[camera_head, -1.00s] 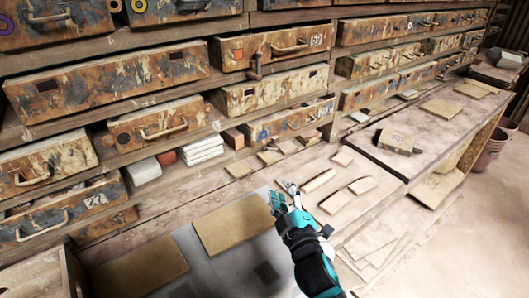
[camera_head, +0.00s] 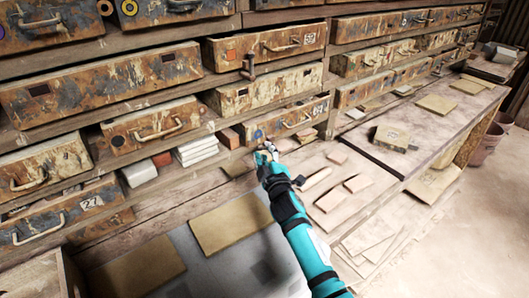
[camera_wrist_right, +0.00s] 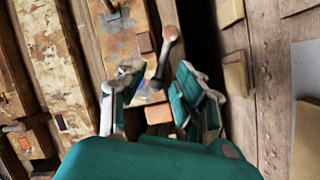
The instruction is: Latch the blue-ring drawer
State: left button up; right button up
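The blue-ring drawer (camera_head: 288,124) is in the lowest row, right of centre in the head view. It is rusty and paint-worn, with a blue ring at its left end, a pale handle and a number label. Its front also shows in the wrist view (camera_wrist_right: 121,42). I cannot tell if it is fully closed. My right gripper (camera_head: 265,150) is just below its left end. In the wrist view the right gripper (camera_wrist_right: 158,88) is open, its fingers apart. A dark rod with a brown knob (camera_wrist_right: 172,33) reaches between the fingertips; contact is unclear. My left gripper is not in view.
White blocks (camera_head: 196,150) and small bricks (camera_head: 229,138) sit left of the gripper. Loose tiles (camera_head: 333,199) lie on the bench to its right. A tan board (camera_head: 230,222) lies on the grey mat.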

jog(key=shift+w+a, duration=0.1)
jog(key=shift+w, duration=0.35)
jog(key=c, duration=0.6)
jog(key=shift+r, duration=0.15)
grip_shut()
jog(key=r+m+p, duration=0.1)
jog(key=p, duration=0.2)
jog(key=m+g+p, duration=0.1)
jog(key=p, duration=0.2)
jog(key=shift+w+d+r+m, duration=0.2)
jog(key=shift+d+r+m, duration=0.15)
jog(key=shift+m, duration=0.05)
jog(key=shift+w+d+f+m+g+p, duration=0.1)
jog(key=shift+m+g+p, duration=0.2)
jog(key=shift+m+p, duration=0.15)
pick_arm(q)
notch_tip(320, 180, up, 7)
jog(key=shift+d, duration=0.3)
pick_arm(e)
jog(key=shift+f, duration=0.1)
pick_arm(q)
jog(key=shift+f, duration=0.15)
pick_arm(e)
jog(key=o, duration=0.6)
grip_release()
